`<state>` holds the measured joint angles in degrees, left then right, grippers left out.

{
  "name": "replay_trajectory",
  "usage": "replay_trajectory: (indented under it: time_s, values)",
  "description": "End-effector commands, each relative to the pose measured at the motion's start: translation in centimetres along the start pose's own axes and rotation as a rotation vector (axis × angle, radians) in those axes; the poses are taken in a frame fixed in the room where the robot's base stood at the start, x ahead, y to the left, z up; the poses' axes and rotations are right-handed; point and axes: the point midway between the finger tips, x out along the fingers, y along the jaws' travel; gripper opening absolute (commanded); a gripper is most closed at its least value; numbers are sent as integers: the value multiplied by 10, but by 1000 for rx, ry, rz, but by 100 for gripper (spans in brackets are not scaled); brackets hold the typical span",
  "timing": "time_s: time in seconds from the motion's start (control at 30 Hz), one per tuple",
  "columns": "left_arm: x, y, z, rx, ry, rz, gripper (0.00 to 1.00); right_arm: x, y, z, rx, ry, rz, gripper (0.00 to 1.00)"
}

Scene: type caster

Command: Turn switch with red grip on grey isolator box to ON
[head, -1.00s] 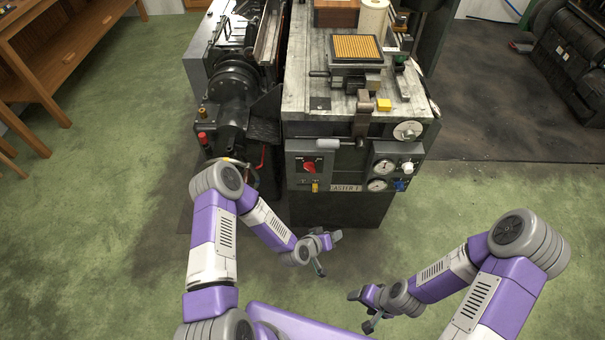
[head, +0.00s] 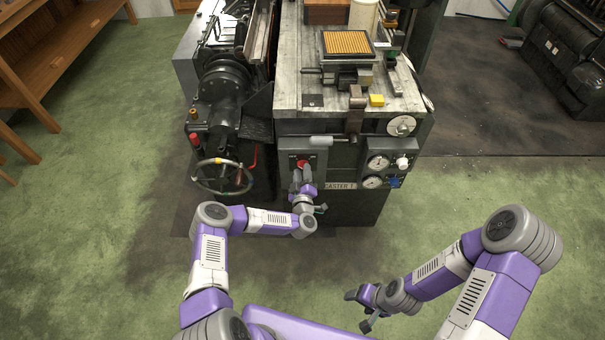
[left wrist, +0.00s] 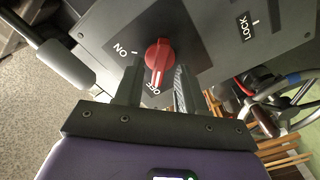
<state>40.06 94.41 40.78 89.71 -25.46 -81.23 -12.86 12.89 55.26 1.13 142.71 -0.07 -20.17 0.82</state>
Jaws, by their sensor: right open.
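The grey isolator box (head: 316,148) is on the front of the machine, with a dark plate carrying the red grip (head: 303,163). In the left wrist view the red grip (left wrist: 158,54) lines up with the OFF label (left wrist: 154,88); the ON label (left wrist: 124,48) is to its left, and LOCK (left wrist: 246,27) is further right. My left gripper (head: 302,176) is in front of the box. Its open fingers (left wrist: 156,88) lie either side of the grip's lower end, with small gaps visible. My right gripper (head: 359,311) is open and empty, low over the floor.
A handle with a grey grip (left wrist: 66,64) sticks out beside the box. Gauges (head: 376,164) are to the right of the box, and a handwheel (head: 222,176) is to the left. The green floor in front is clear.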

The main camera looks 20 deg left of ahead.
Motion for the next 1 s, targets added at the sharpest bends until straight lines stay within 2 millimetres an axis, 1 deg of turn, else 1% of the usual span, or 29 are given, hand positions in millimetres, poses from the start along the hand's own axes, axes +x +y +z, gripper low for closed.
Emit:
replay_trajectory:
  time_s: [0.1,0.37,0.6,0.63,1.0]
  values:
    - [7,0,0,-1,0,1,39,2,1,0,0,0,0,69]
    - [8,1,0,-1,-1,1,39,2,1,0,0,0,0,69]
    - [8,1,0,-1,-2,1,3,2,1,0,0,0,0,69]
    - [8,1,0,-1,-2,1,0,2,1,0,0,0,0,69]
    - [7,2,0,30,-3,2,0,0,0,0,0,0,0,69]
